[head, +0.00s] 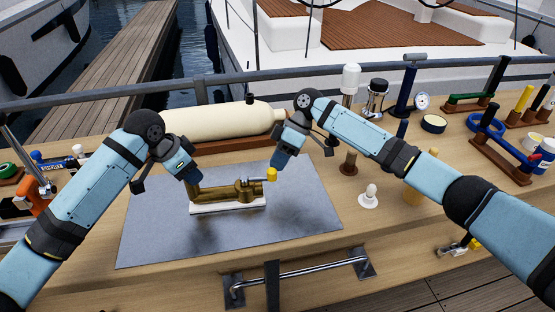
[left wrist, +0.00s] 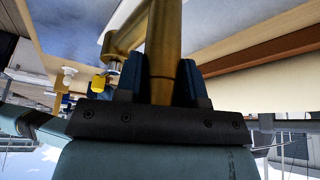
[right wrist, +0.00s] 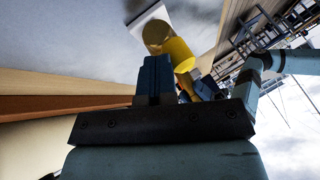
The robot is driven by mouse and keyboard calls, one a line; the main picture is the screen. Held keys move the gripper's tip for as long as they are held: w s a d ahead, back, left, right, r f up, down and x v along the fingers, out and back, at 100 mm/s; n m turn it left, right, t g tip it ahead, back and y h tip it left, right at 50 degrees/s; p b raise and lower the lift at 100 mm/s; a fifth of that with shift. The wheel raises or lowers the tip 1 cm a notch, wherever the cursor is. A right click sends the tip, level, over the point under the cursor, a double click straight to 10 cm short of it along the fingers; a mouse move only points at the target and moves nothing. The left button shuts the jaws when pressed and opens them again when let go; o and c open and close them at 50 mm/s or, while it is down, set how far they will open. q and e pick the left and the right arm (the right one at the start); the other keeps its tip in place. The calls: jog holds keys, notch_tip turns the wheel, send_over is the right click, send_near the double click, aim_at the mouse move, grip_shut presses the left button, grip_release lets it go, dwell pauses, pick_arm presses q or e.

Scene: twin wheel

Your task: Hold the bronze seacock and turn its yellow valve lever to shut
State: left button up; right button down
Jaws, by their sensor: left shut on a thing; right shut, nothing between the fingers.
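The bronze seacock (head: 228,191) lies on a white base (head: 230,208) on the grey mat. My left gripper (head: 192,179) is shut on its left-hand pipe end; the left wrist view shows the bronze pipe (left wrist: 165,45) between the blue fingers. The valve lever points right from the valve body, with a yellow grip (head: 271,174) at its end. My right gripper (head: 279,165) is shut and empty, right beside the yellow grip. In the right wrist view the yellow grip (right wrist: 178,55) is just right of the closed fingers (right wrist: 155,78); I cannot tell whether they touch.
A cream cylinder (head: 215,127) lies behind the mat (head: 160,240). A small white-topped fitting (head: 369,195) and a brown-based post (head: 349,162) stand to the right. A metal rail (head: 300,271) runs along the bench's front. The mat's front is clear.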

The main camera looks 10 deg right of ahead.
pick_arm(q)
jog(key=shift+f, duration=0.1)
pick_arm(e)
jog(key=s+a+m+t+h, duration=0.1)
jog(key=s+a+m+t, duration=0.5)
jog(key=m, duration=0.9)
jog(key=shift+s+a+m+t+h, duration=0.35)
jog(key=shift+s+t, duration=1.15)
jog(key=shift+s, duration=0.75)
jog(key=shift+s+a, duration=0.1)
